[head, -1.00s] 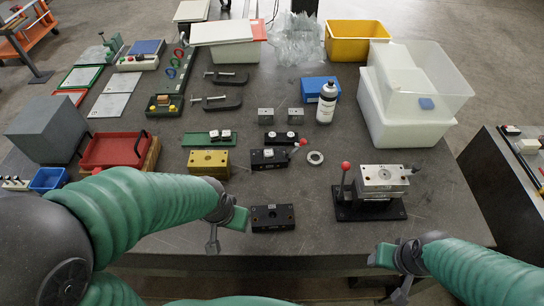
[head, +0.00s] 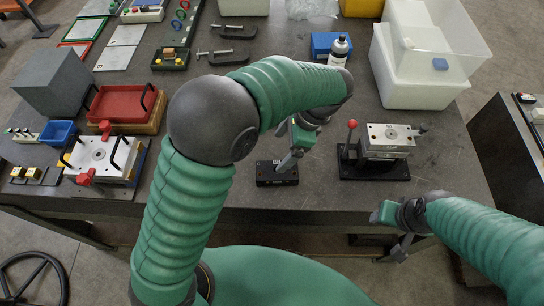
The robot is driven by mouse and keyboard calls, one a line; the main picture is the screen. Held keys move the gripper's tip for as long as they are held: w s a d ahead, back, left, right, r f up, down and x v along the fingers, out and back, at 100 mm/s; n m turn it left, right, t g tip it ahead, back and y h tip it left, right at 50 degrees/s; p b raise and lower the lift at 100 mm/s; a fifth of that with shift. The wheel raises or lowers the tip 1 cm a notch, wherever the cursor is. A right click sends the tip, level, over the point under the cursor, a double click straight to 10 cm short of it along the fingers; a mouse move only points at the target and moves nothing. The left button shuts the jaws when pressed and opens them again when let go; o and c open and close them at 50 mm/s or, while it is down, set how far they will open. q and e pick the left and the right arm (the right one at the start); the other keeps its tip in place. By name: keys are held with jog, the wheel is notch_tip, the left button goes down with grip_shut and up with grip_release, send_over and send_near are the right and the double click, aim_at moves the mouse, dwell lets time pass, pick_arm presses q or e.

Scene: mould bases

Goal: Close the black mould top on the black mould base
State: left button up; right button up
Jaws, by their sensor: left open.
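A black mould block (head: 277,174) with holes in its top lies flat near the table's front edge in the head view. I cannot tell whether it is the mould top or the base. My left gripper (head: 290,160) is open and points down at this block, its fingers overlapping it in the picture; contact is unclear. My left forearm covers the area behind it, where another black block with a red-knobbed lever showed earlier. My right gripper (head: 387,232) is in front of the table edge, away from the block; its jaw opening is unclear.
A toggle fixture with a red-knobbed lever (head: 375,165) stands right of the block. A metal plate mould with red clamps (head: 102,157) and a red tray (head: 122,103) are at left. White bins (head: 415,75) stand at back right. Table left of the block is partly clear.

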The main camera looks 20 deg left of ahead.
aim_at(261, 169)
pick_arm(q)
jog(key=p+x, duration=0.1)
jog(key=x, duration=1.4)
jog(key=shift+a+f, duration=0.1)
jog(key=shift+f, duration=0.05)
grip_shut()
jog(key=shift+w, duration=0.1)
jog(key=shift+r+p, duration=0.4)
jog(key=shift+r, duration=0.05)
jog(key=shift+r+p, duration=1.15)
jog(key=shift+p, duration=0.05)
